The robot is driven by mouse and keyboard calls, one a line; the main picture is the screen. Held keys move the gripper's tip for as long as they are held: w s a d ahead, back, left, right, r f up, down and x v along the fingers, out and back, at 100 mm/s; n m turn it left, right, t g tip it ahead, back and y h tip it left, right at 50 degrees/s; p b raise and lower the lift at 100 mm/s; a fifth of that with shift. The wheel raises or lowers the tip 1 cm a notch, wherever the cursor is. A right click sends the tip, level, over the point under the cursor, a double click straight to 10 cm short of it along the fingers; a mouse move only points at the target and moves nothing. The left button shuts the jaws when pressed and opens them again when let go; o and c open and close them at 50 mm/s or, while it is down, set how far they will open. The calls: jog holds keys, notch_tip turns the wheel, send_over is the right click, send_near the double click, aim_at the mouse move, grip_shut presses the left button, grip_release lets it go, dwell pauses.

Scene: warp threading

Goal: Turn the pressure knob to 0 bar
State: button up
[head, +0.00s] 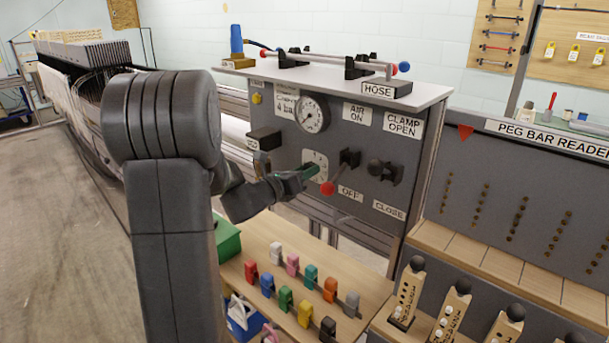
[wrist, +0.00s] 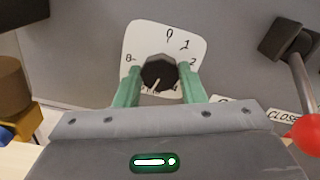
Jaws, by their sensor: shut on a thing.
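The pressure knob (wrist: 158,72) is dark and faceted, on a white dial plate (wrist: 140,40) with numbers around it. In the wrist view, 0 is at the top, 1 and 2 are to the right and 8 is to the left. A pale mark on the knob points down, slightly left, away from 0. The lower numbers are partly hidden by my gripper (wrist: 160,84), whose green fingers are shut on the knob from both sides. In the head view, the dial plate (head: 320,158) shows behind my gripper (head: 306,172), and the knob is mostly hidden.
A round gauge (head: 311,115) sits above the dial beside a "4 bar" label (head: 288,106). Coloured clips (head: 284,298) stand on the shelf below.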

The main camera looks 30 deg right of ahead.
jog(key=m+p, duration=1.3)
jog(key=m, duration=2)
jog(key=shift+s+f+p, duration=0.1)
jog(key=shift+f+p, duration=0.05)
jog(key=shift+p, duration=0.2)
dwell(0.5)
jog(key=o, duration=1)
